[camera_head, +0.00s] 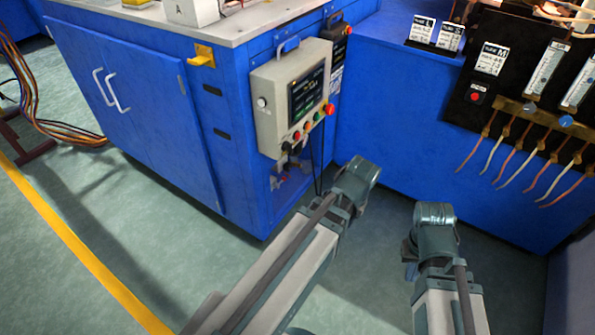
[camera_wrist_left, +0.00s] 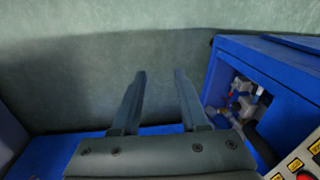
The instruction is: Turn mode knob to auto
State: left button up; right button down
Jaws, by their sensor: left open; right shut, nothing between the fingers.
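The beige control box (camera_head: 258,117) hangs on the corner of the blue cabinet, with a dark screen and a row of coloured buttons and knobs. A black knob (camera_head: 287,147) sits at the row's lower left; its label and setting are too small to read. The box's edge (camera_wrist_left: 290,165) shows at the lower right in the left wrist view. My left gripper (camera_wrist_left: 159,72) is open and empty, apart from the box; its arm ends right of and below the box in the head view. My right gripper (camera_head: 409,250) is shut and empty, farther right; its fingers barely show.
The blue cabinet (camera_head: 150,120) stands at left, with an opening showing fittings (camera_wrist_left: 245,98) below the box. A second blue cabinet (camera_head: 390,120) with a black gauge panel (camera_head: 475,115) and hanging tubes stands at right. The floor (camera_head: 120,200) in front is clear.

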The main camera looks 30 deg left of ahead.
pick_arm(q)
jog(key=w+a+f+n+y+b, duration=0.2)
jog(key=a+f+b, duration=0.1)
jog(key=f+b, duration=0.3)
jog(key=n+y+b, duration=0.3)
jog(key=n+y, duration=1.1)
jog(key=n, duration=0.1)
send_near(292, 147)
jog(key=a, duration=0.8)
jog(key=shift+w+a+f+t, duration=0.2)
jog(key=shift+t, duration=0.2)
pick_arm(e)
notch_tip(292, 147, down, 12)
jog(key=shift+r, duration=0.1)
pick_arm(q)
grip_shut()
